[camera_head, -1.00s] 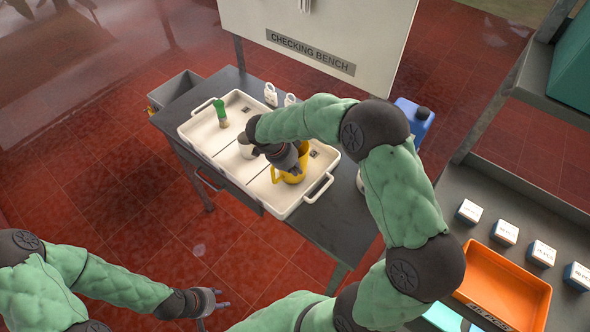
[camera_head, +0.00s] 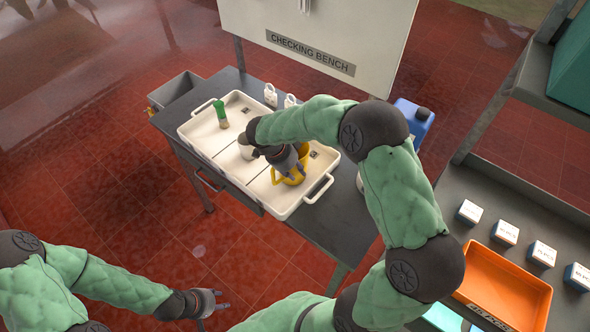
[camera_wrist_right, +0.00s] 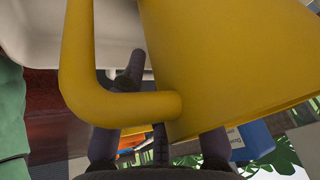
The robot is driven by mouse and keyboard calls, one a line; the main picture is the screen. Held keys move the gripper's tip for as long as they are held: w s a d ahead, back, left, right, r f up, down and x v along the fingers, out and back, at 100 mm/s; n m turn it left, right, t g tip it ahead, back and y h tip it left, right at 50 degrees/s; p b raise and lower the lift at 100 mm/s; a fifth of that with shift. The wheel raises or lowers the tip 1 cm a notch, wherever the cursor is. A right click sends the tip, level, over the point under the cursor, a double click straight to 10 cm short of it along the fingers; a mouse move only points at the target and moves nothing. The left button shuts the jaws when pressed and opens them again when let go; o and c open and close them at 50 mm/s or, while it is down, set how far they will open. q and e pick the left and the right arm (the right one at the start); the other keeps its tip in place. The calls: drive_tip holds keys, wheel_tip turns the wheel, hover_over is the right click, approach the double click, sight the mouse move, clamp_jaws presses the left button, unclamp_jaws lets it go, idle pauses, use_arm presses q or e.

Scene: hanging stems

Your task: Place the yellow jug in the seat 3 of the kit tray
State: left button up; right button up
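The yellow jug (camera_head: 303,155) is at the right-hand compartment of the white kit tray (camera_head: 284,212) on the bench. I cannot tell whether its base touches the tray floor. My right gripper (camera_head: 289,172) is at the jug, over its handle side. In the right wrist view the jug (camera_wrist_right: 225,60) fills the right and its handle loops to the left. One dark finger shows through the handle loop, close to the jug's wall; the other fingertip is hidden, so its grip is unclear. My left gripper (camera_head: 222,300) is open and empty, low over the floor.
A green-topped bottle (camera_head: 220,114) stands in the tray's left compartment and a white cup (camera_head: 246,149) in the middle one. Two small white bottles (camera_head: 270,95) stand behind the tray. A blue container (camera_head: 413,118) is right of it. An orange bin (camera_head: 505,285) sits on the right-hand shelf.

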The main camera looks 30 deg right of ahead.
drive_tip(key=p+v, duration=0.1)
drive_tip(key=v, duration=1.1)
